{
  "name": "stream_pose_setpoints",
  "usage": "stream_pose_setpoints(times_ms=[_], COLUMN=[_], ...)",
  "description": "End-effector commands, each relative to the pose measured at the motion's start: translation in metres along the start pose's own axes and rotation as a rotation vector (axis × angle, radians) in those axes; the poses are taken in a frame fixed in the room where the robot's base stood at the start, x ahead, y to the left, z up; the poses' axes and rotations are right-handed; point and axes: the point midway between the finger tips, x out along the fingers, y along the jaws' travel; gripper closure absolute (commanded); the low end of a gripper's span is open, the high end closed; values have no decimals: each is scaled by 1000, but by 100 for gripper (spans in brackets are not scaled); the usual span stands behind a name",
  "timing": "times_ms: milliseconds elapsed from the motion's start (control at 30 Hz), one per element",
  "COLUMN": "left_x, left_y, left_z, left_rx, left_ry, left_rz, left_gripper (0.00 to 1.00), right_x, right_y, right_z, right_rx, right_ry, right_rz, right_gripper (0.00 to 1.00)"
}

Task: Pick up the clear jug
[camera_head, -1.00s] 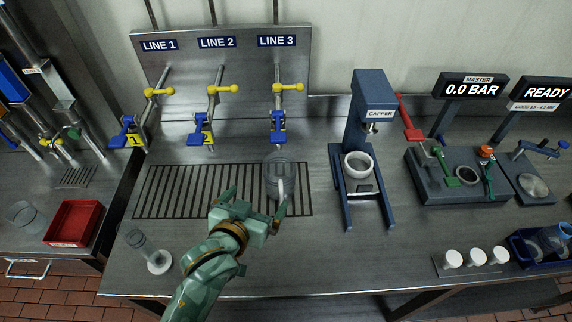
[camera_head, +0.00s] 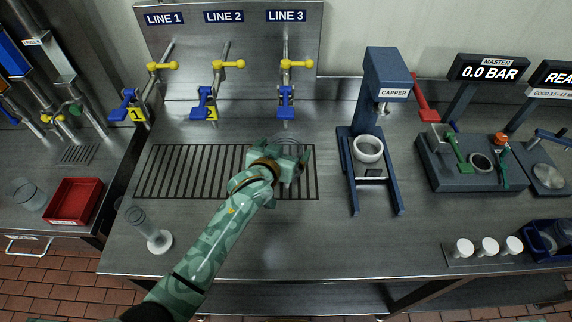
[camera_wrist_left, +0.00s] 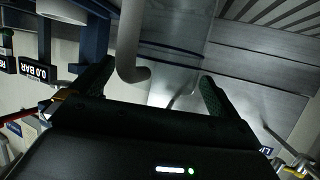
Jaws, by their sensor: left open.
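The clear jug (camera_head: 287,138) stands at the right end of the drain grate, below the LINE 3 valve. My left gripper (camera_head: 290,163) covers most of it in the head view; only part of its rim shows. In the left wrist view the jug's pale handle (camera_wrist_left: 128,45) hangs between the two spread fingers of my left gripper (camera_wrist_left: 155,88), nearer one finger. The jug's see-through body (camera_wrist_left: 175,55) is just beyond. The left gripper is open; I cannot tell whether a finger touches the handle. My right gripper is not in view.
The drain grate (camera_head: 190,172) lies left of the jug. A blue capper (camera_head: 385,75) with a white ring stands to the right. Line valves with yellow and blue handles (camera_head: 286,95) are behind. The front middle bench is clear.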

Motion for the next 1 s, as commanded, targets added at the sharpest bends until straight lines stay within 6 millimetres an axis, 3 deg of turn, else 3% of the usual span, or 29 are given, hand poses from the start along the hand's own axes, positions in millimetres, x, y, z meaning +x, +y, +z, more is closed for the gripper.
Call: stream_pose_setpoints(times_ms=[100, 333, 500, 600, 867, 1000], left_x=[12, 12, 12, 12, 11, 7], left_y=[1, 1, 1, 1, 0, 1], left_z=[1, 0, 0, -1, -3, -14], left_rx=[-1, -1, -1, -1, 0, -2], left_ry=[0, 1, 0, 1, 1, 3], left_rz=[1, 1, 1, 1, 0, 1], left_gripper=[0, 3, 50, 70, 70, 70], right_x=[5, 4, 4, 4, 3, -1], right_y=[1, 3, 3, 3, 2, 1], right_z=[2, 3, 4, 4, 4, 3], right_rx=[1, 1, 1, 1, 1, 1], right_ry=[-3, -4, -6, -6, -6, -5], right_rz=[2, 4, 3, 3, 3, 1], right_gripper=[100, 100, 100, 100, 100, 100])
